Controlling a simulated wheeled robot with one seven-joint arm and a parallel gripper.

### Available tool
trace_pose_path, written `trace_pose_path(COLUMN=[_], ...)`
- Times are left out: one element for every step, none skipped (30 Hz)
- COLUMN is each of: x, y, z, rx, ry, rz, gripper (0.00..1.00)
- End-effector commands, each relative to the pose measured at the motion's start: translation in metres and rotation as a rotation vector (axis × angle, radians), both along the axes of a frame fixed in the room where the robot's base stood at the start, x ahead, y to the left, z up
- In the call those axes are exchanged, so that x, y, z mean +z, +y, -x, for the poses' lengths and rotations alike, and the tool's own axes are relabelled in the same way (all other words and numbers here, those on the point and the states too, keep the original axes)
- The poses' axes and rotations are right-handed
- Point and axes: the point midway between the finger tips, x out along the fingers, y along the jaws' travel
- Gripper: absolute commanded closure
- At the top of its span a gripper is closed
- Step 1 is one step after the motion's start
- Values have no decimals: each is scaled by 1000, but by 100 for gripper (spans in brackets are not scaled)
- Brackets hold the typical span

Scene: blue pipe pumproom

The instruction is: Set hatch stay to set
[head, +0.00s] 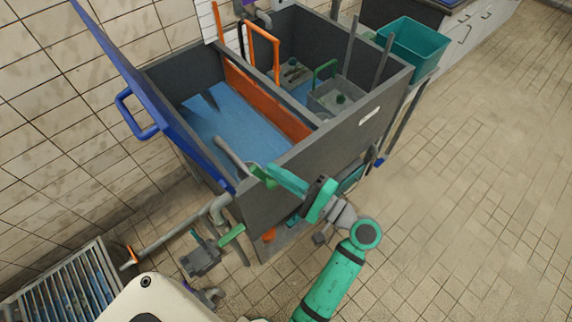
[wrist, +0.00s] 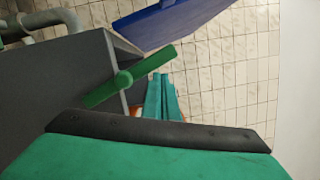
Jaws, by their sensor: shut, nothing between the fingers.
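The blue hatch lid (head: 135,85) stands tilted open at the left side of the grey tank (head: 315,165), with a blue handle on its outer face. The lid also shows at the top of the wrist view (wrist: 175,22). A green bar lever (head: 262,176) with a round hub sits at the tank's near corner; I take it to be the hatch stay. In the wrist view the lever (wrist: 105,91) slants up to the right. My gripper (head: 278,176) is shut and empty beside the lever; its teal fingertips (wrist: 161,98) lie just below the lever's right half. Contact cannot be told.
A grey rod (head: 230,155) rises by the lid's lower edge. A valve with a green handle (head: 232,235) is below the tank corner. A teal bin (head: 415,48) is at back right. The tiled floor at right is clear.

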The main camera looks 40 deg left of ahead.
Motion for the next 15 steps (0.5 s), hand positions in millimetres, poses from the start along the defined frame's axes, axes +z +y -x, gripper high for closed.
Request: trace_pose_path(x=[-1,-1,-2,-2,-2,-3,-3,-4,-5,-5,-5,-6,-6,-6,-7], y=[1,2,3,3,4,5,5,5,6,6,6,7,7,7,8], z=[6,8,12,14,16,19,21,23,25,26,27,29,30,31,32], rx=[1,1,1,1,2,2,2,1,1,0,0,0,0,0,0], ry=[1,1,1,1,1,1,1,2,2,2,2,1,1,1,1], rz=[0,0,0,0,-1,-1,-1,0,0,0,0,0,0,0,0], gripper=[100,100,100,100,100,100,100,100,100,100,100,100,100,100,100])
